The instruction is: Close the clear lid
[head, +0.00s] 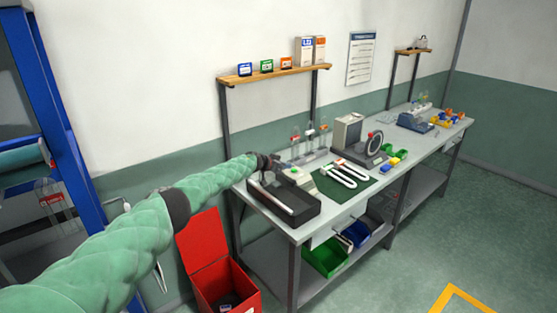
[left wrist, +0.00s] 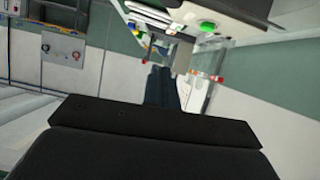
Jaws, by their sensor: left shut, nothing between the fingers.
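A black box (head: 292,212) sits at the near left end of the workbench. A clear lid cannot be made out with certainty; a pale, see-through edge seems to stand over the box's back, partly behind my gripper. My left gripper (head: 268,162) is above the back left of the box, shut and empty. Its dark fingers (left wrist: 163,88) point away in the left wrist view. Whether they touch the lid cannot be told. A white unit with a green button (head: 297,172) stands just right of the gripper; the button also shows in the left wrist view (left wrist: 207,27). My right gripper is out of view.
The workbench (head: 329,223) runs to the back right. A green mat (head: 343,194) with white U-shaped pieces lies beside the box. Clear tubes (head: 310,140) stand behind. A wooden shelf (head: 275,76) hangs above. An open red bin (head: 226,285) stands on the floor left of the bench.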

